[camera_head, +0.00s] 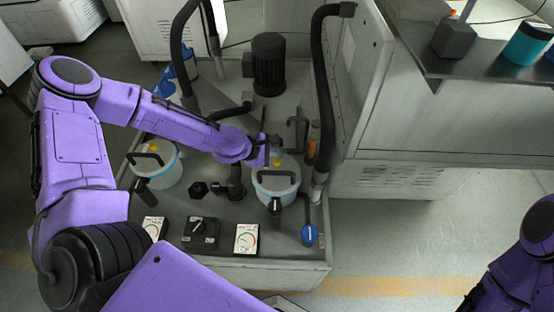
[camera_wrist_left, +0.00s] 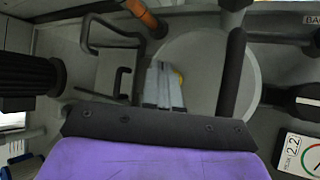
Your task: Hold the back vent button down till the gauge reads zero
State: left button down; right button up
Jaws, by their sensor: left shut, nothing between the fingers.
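A yellow button (camera_head: 278,162) sits on the lid of the right-hand white canister (camera_head: 262,187). My left gripper (camera_head: 276,151) is shut and empty, its tips at this button. In the left wrist view the closed fingers (camera_wrist_left: 164,86) cover most of the yellow button (camera_wrist_left: 180,77); I cannot tell whether they press it. A white gauge (camera_head: 246,239) stands in front of this canister; in the left wrist view the gauge (camera_wrist_left: 298,154) shows 2.2 beside a red-marked dial. The left-hand canister (camera_head: 160,172) also has a yellow button (camera_head: 154,146). My right gripper is out of view.
A second gauge (camera_head: 154,227) and a black switch box (camera_head: 200,232) stand along the bench front. A black handle (camera_wrist_left: 232,75) arches over the lid close beside my fingers. A black motor (camera_head: 269,62) and bent pipes stand behind. A blue knob (camera_head: 309,235) is at front right.

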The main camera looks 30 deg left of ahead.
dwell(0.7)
pick_arm(q)
jog(key=shift+f+b, duration=0.4)
jog(key=shift+b, duration=0.05)
